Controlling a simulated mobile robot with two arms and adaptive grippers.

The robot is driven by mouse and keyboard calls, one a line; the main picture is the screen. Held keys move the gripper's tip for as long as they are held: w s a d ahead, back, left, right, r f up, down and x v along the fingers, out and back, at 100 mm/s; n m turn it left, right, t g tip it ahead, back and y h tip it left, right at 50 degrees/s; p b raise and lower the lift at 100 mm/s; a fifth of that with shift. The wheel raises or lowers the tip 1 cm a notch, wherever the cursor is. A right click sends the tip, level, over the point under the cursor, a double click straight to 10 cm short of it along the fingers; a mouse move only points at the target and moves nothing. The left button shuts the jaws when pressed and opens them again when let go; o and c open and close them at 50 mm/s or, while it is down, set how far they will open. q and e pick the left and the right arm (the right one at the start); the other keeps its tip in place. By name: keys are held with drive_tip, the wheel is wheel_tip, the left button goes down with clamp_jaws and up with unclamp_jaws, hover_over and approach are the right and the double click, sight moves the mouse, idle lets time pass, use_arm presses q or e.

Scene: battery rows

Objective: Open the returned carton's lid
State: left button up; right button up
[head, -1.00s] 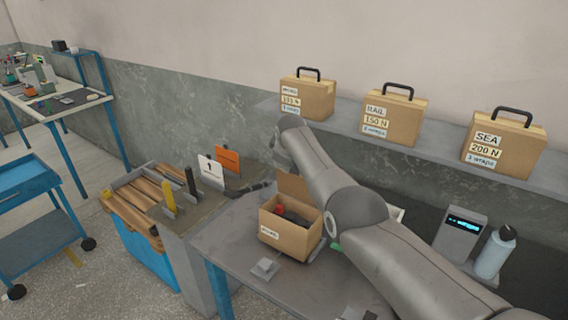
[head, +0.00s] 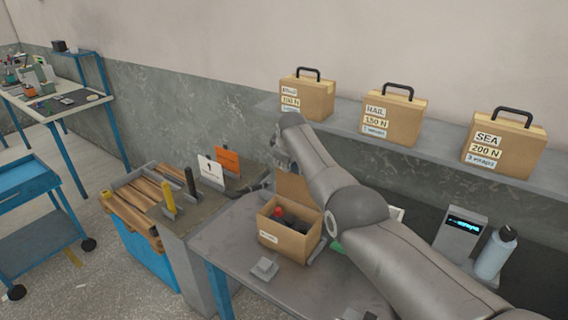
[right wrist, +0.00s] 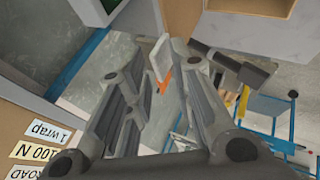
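The returned carton (head: 287,243) is a small brown box with a white label, standing on the grey table. Its lid (head: 293,187) is up at the back, partly hidden by my right arm. The inside shows, with a red-topped dark item (head: 279,213) in it. My right arm reaches over from the lower right, with its wrist above and behind the carton. In the right wrist view my right gripper (right wrist: 155,75) has its fingers apart with nothing between them. Whether it touches the lid cannot be told. My left gripper is not in view.
Three handled cartons stand on the wall shelf: one at left (head: 308,98), RAIL (head: 393,118) and SEA (head: 503,148). A display unit (head: 460,235) and bottle (head: 495,255) are at right. A small grey block (head: 264,268) lies before the carton. White (head: 211,172) and orange cards (head: 228,162) stand at left.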

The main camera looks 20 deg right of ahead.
drive_tip(key=shift+s+a+f, duration=0.1)
drive_tip(key=shift+f, duration=0.15)
drive_tip(key=v, duration=1.2)
idle(0.4)
idle(0.3)
